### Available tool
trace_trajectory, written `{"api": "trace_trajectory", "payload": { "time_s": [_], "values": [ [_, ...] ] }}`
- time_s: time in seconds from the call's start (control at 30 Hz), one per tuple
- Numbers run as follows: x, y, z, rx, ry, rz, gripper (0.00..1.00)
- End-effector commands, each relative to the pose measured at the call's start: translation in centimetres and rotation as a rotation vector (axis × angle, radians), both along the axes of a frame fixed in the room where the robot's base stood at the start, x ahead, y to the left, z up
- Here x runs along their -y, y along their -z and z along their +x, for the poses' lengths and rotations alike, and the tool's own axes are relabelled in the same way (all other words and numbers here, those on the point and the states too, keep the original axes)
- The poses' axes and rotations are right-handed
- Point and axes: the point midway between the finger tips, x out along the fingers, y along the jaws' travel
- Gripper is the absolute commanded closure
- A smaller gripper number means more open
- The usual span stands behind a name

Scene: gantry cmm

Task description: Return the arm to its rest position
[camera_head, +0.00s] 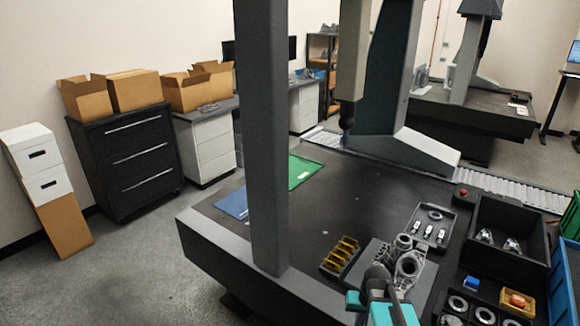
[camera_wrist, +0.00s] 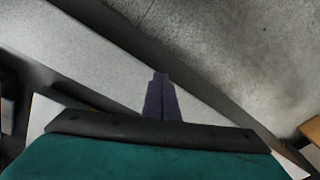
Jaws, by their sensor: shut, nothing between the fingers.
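My gripper shows in the wrist view (camera_wrist: 160,80), its dark fingers together with nothing between them. Below the fingers in that view are the dark gripper body and a teal part of my arm. Behind them are a light grey beam edge and the grey concrete floor. In the head view my teal and dark arm is at the bottom, right of the middle, in front of the machine table (camera_head: 340,215). The fingertips cannot be made out clearly there.
Grey metal castings (camera_head: 408,265) stand close behind my arm. A yellow slotted rack (camera_head: 340,255), a tray of small parts (camera_head: 430,226) and a dark bin (camera_head: 505,235) are nearby. A tall grey gantry column (camera_head: 262,140) rises at left. Blue (camera_head: 233,204) and green mats (camera_head: 302,170) lie on the table.

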Motion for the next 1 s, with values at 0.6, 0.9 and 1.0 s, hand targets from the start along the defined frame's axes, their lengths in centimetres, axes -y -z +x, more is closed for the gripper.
{"api": "trace_trajectory", "payload": {
  "time_s": [0.6, 0.9, 1.0],
  "values": [
    [-5.6, 4.6, -5.4, -0.125, -0.151, -0.052, 1.00],
    [-5.6, 11.2, -10.0, -0.226, -0.156, -0.044, 1.00],
    [-5.6, 14.0, -12.3, -0.273, -0.157, -0.040, 1.00]
  ]
}}
